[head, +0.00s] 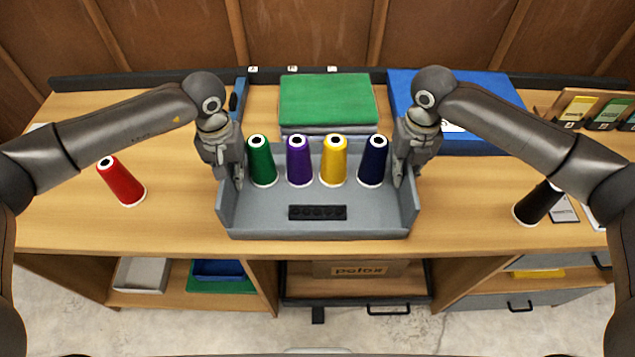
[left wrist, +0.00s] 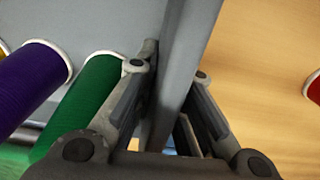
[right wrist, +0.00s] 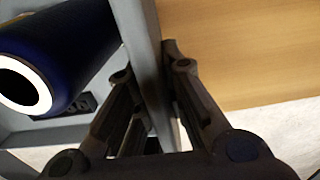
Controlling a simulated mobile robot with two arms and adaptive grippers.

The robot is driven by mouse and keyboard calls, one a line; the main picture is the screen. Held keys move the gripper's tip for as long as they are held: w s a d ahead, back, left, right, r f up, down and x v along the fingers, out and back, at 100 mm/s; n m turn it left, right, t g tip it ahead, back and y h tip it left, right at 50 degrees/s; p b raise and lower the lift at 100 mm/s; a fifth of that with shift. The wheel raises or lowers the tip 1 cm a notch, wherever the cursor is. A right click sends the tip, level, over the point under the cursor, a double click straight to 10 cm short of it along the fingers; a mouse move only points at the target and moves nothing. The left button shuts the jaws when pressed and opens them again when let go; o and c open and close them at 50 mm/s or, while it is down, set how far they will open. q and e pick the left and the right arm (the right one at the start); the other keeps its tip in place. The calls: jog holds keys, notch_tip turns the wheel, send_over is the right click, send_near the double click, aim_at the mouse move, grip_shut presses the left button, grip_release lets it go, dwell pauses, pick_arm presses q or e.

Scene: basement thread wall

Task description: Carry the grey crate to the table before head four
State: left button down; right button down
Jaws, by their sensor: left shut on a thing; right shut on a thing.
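The grey crate (head: 265,222) stands on the wooden table, near its front edge. In it, green (head: 261,162), purple (head: 299,162), yellow (head: 334,162) and navy (head: 373,162) thread cones stand upright in a row, behind a black slotted block (head: 317,213). My left gripper (head: 238,182) is shut on the crate's left wall, which runs between its fingers in the left wrist view (left wrist: 175,75). My right gripper (head: 398,180) is shut on the right wall, seen between its fingers in the right wrist view (right wrist: 150,70). Whether the crate touches the tabletop is hard to tell.
A red cone (head: 121,182) stands to the left and a black cone (head: 537,205) to the right. Behind the crate lie a green stack (head: 325,100) and a blue tray (head: 500,90). Sample cards (head: 577,110) stand at far right. Shelves and drawers are below the tabletop (head: 80,225).

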pick_arm(q)
jog(key=shift+w+r, duration=0.1)
jog(key=shift+r, duration=0.1)
pick_arm(e)
jog(key=shift+w+r, duration=0.1)
jog(key=shift+r, duration=0.1)
